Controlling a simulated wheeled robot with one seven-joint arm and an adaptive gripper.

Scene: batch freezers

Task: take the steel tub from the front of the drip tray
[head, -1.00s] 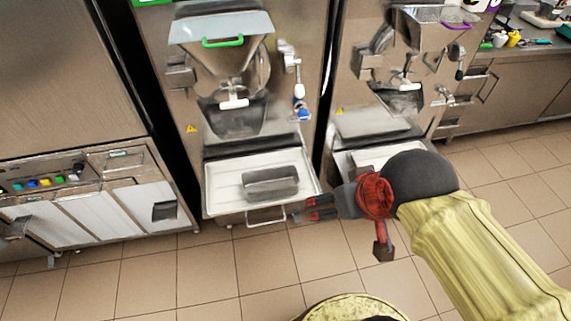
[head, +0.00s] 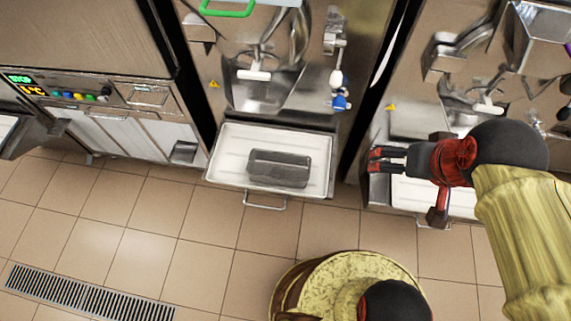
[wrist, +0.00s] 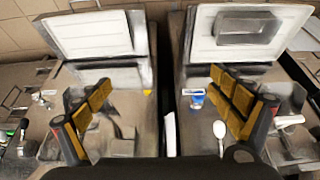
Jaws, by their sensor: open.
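The steel tub (head: 280,168) is a grey, open rectangular tub. It sits in the front part of the white drip tray (head: 228,150) of the left machine, nearer its right side. In the wrist view the tub (wrist: 247,27) shows at the upper right on its tray (wrist: 205,36). My gripper (head: 374,160) is to the right of the tub and apart from it, its red-marked fingers pointing left. The wrist view shows its two fingers spread wide with nothing between the fingertips (wrist: 160,82).
The right machine's drip tray (head: 408,192) lies partly behind my gripper. A wire handle (head: 265,203) sticks out below the left tray. A white-knobbed spout (head: 254,75) and a blue-and-white lever (head: 338,92) are above that tray. A cabinet (head: 130,125) stands left.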

